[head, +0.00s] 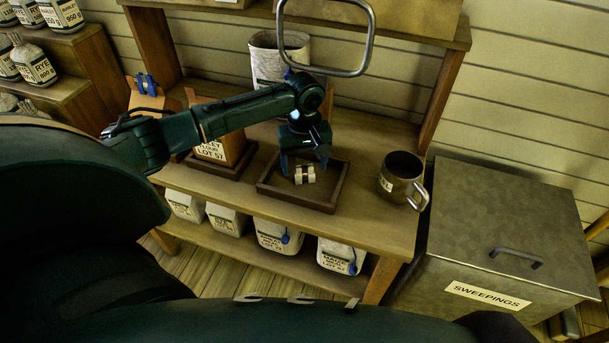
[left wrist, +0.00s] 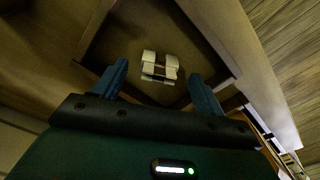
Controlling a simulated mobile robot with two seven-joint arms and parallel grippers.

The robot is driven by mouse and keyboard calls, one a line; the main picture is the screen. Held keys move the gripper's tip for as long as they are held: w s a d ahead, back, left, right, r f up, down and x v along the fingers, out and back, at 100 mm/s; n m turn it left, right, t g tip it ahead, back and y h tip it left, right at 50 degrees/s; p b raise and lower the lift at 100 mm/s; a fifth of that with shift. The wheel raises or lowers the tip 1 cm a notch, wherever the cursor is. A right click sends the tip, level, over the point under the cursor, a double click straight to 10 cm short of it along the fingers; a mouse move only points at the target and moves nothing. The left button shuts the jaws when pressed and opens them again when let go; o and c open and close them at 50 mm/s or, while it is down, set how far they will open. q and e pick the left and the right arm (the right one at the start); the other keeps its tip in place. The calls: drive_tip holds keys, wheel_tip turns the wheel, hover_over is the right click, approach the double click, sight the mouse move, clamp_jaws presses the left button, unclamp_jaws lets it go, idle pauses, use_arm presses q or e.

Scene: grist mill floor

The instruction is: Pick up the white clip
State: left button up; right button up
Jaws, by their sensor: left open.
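The white clip (head: 305,174) lies in a shallow wooden tray (head: 327,205) on the bench. It has a dark middle band. My left gripper (head: 305,168) is over the tray, pointing down, open and empty. In the left wrist view the clip (left wrist: 160,67) lies beyond the fingertips and roughly between them, apart from both fingers of the left gripper (left wrist: 160,75). My right gripper is in neither view.
A metal mug (head: 400,175) stands right of the tray. A labelled wooden box (head: 232,145) stands to its left and a whitish container (head: 265,60) behind. Labelled sacks sit on the lower shelf. A metal sweepings bin (head: 500,230) stands at the right.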

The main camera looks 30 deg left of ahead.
sight(304, 172)
use_arm(q)
wheel_tip(304, 172, down, 3)
drive_tip(key=shift+c, duration=0.4)
drive_tip(key=c, duration=1)
drive_tip(key=shift+o, duration=0.2)
drive_tip(key=shift+r, duration=0.15)
